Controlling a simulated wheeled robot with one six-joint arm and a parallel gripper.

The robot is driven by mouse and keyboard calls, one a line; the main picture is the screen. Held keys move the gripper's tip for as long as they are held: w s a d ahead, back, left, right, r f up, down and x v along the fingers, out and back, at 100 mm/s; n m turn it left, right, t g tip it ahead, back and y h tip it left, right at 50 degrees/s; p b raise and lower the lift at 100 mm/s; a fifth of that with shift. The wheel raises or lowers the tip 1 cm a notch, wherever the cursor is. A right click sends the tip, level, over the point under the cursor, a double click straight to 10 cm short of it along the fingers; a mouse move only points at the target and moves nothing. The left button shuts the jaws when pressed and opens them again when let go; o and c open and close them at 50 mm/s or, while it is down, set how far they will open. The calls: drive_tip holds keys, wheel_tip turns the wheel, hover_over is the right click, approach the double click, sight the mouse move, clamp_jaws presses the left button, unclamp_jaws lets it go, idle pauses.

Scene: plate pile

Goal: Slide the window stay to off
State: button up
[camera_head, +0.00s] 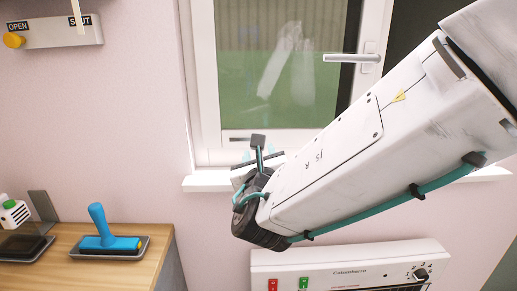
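A white plate (50,33) on the wall at upper left has the labels OPEN at its left and SHUT near its right part. An orange knob (13,40) sits at its left end, under OPEN. No part is labelled off, and I cannot tell for sure that this is the window stay. The window (277,75) shows its silver lever handle (351,58) lying level. My gripper (258,150) is in front of the lower left window frame, well right of and below the knob.
A wooden counter (160,250) at lower left holds a blue-handled tool (107,243) on a dark tray. A white heater (350,258) with a dial and red and green switches stands below my arm. The wall between plate and window is clear.

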drive_tip(key=s, duration=0.3)
drive_tip(key=shift+d, duration=0.1)
drive_tip(key=s+d+f+m+g+h, duration=0.2)
drive_tip(key=s+d+m+g+h, duration=0.15)
drive_tip(key=d+m, duration=0.35)
drive_tip(key=s+d+f+m+g+h, duration=0.2)
drive_tip(key=d+m+g+h, duration=0.15)
drive_tip(key=d+m, duration=0.35)
drive_tip(key=s+d+f+m+g+h, duration=0.2)
drive_tip(key=s+d+m+g+h, duration=0.15)
drive_tip(key=d+m, duration=0.35)
drive_tip(key=s+d+m+g+y, duration=0.2)
drive_tip(key=s+m+g+y, duration=0.1)
drive_tip(key=s+m, duration=0.4)
drive_tip(key=s+d+r+m+g+y, duration=0.1)
drive_tip(key=s+d+m+g+y, duration=0.2)
drive_tip(key=m, duration=0.9)
drive_tip(key=s+y, duration=0.3)
drive_tip(key=s, duration=0.2)
drive_tip(key=shift+s+d+r, duration=0.25)
drive_tip(key=shift+d, duration=0.05)
